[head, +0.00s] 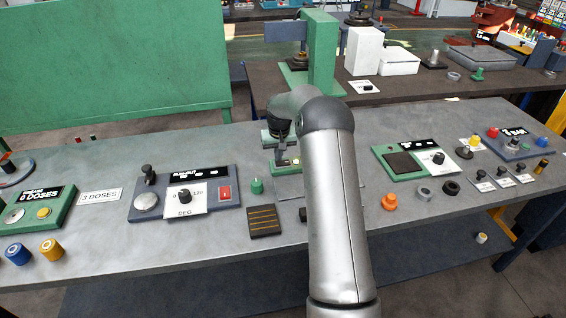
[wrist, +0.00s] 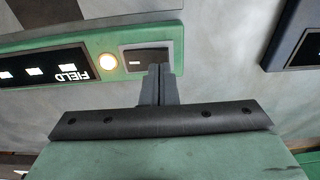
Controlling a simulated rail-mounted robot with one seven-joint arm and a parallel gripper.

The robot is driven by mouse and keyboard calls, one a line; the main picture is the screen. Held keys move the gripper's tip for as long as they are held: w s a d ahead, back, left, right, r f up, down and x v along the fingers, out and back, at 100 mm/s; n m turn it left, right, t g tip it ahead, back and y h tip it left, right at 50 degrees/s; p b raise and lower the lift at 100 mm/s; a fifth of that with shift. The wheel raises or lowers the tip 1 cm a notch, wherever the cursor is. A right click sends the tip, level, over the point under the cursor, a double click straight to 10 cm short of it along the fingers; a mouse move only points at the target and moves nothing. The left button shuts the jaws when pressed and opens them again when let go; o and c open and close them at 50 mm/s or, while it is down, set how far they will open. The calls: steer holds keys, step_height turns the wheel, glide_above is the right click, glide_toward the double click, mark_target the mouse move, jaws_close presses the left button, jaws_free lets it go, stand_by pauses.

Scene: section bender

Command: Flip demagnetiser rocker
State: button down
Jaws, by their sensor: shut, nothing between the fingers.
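The demagnetiser panel is green, with a dark display reading FIELD (wrist: 40,70) in the wrist view. A glowing round lamp (wrist: 108,62) sits beside the rocker (wrist: 135,59), a dark piece in a pale recessed frame. My gripper (wrist: 158,70) is shut and empty. Its fingertips overlap the lower right part of the rocker frame; I cannot tell whether they touch it. In the head view my gripper (head: 282,160) points down over the green panel (head: 289,169), and my arm hides much of that area.
To the left are a grey bend-out panel with a knob (head: 184,194), a green knob (head: 257,186) and a dark striped block (head: 264,221). To the right are a green panel (head: 388,148) and an orange knob (head: 389,201). A tall green machine (head: 321,55) stands behind.

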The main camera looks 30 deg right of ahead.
steer(key=shift+f+b, duration=0.3)
steer(key=shift+f, duration=0.2)
steer(key=shift+r+p, duration=1.75)
steer(key=shift+r, duration=1.8)
